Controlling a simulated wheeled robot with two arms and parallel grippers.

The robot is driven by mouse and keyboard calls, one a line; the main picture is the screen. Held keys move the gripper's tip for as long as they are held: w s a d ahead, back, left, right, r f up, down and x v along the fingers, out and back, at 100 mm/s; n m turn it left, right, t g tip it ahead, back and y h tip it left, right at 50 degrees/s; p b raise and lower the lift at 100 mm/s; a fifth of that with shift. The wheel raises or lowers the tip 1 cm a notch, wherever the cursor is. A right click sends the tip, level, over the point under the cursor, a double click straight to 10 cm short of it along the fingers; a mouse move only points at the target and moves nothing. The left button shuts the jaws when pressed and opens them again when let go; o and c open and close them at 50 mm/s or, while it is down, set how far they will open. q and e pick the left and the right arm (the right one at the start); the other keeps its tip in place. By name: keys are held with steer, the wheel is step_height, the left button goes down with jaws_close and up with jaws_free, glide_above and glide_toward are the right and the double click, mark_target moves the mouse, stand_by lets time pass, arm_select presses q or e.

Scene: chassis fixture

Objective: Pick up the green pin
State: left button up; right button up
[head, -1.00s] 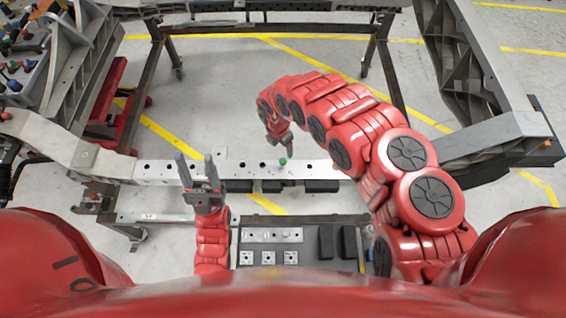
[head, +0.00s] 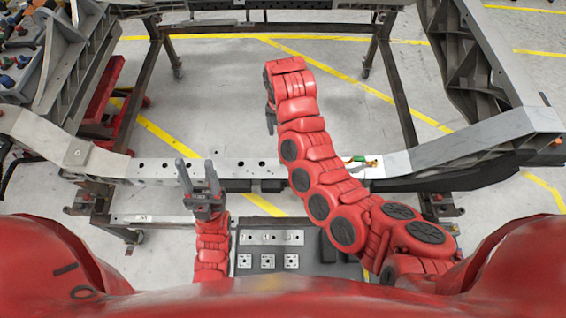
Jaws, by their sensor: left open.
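A small green and orange piece (head: 358,160) lies on the right part of the light grey crossbeam (head: 150,168), just right of my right arm. I cannot tell whether it is the green pin. The beam stretch where a green pin head stood earlier is now covered by my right arm. My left gripper (head: 196,162) points up in front of the beam, left of centre, with its two dark fingers apart and nothing between them. My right gripper (head: 270,122) hangs beyond the beam, left of its forearm. Its fingers are mostly hidden, so its opening does not show.
A dark fixture panel (head: 320,266) with metal plates lies in front of the beam. Grey chassis rails (head: 490,70) rise on both sides. A rack of coloured parts (head: 20,60) stands at far left.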

step_height(320, 180, down, 11)
steer(key=shift+s+d+f+b, duration=0.1)
steer(key=shift+s+f+b, duration=0.1)
steer(key=shift+b, duration=0.4)
steer(key=shift+f, duration=0.4)
steer(key=shift+w+f+p, duration=0.2)
steer(key=shift+f+p, duration=0.3)
steer(key=shift+f, duration=2.1)
steer(key=shift+c, duration=0.4)
steer(key=shift+w, duration=0.1)
jaws_close()
